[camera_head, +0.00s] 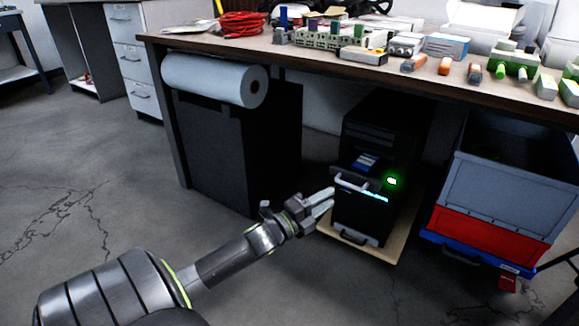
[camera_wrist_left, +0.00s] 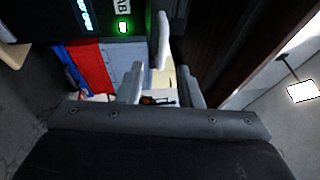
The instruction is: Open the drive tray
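A black computer tower (camera_head: 388,135) stands under the workbench. On its front a drive tray has a silver bar handle (camera_head: 352,183), with a small blue piece (camera_head: 366,162) showing just above it. My left gripper (camera_head: 328,200) is just left of the tower front, slightly below the handle. In the left wrist view its two fingers (camera_wrist_left: 160,88) are apart with nothing held between them. A pale bar (camera_wrist_left: 163,40), likely the handle, shows beyond the fingertips. My right gripper is out of view.
A glowing green button (camera_head: 392,181) is right of the handle; a second handle (camera_head: 354,237) is lower on the tower. The tower stands on a wooden board (camera_head: 385,252). Grey and red bins (camera_head: 490,225) are to the right, a black cabinet (camera_head: 235,150) to the left. The front floor is clear.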

